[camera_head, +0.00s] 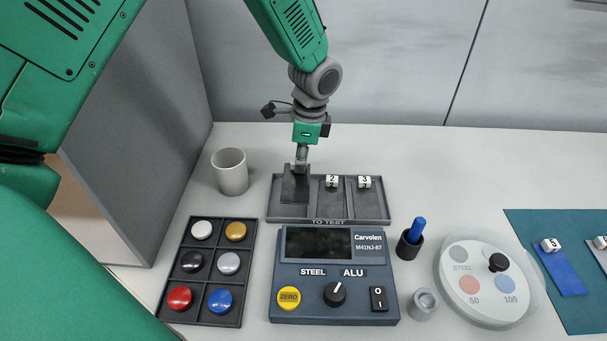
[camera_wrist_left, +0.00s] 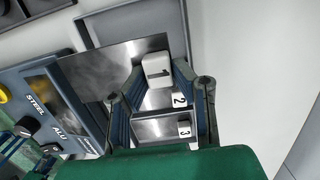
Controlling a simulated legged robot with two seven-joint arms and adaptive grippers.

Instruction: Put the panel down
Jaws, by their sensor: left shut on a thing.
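My left gripper (camera_head: 301,166) points down over the left compartment of the tray labelled "TO TEST" (camera_head: 328,221). It is shut on the white block numbered 1 (camera_wrist_left: 157,69), the grip of a flat metal panel (camera_head: 294,188). The panel also shows in the left wrist view (camera_wrist_left: 98,72), shiny and grey. In the head view it overlaps the tray's back rim; I cannot tell whether it touches the tray. Panels with blocks numbered 2 (camera_head: 332,181) and 3 (camera_head: 364,182) sit in the middle and right compartments. My right gripper is not in view.
A grey cup (camera_head: 230,172) stands left of the tray. In front are a Carvolen meter (camera_head: 320,280) and a rack of coloured discs (camera_head: 190,251). Right are a pen holder (camera_head: 408,246), a round dial (camera_head: 487,282) and a teal mat (camera_head: 532,223) bearing panels.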

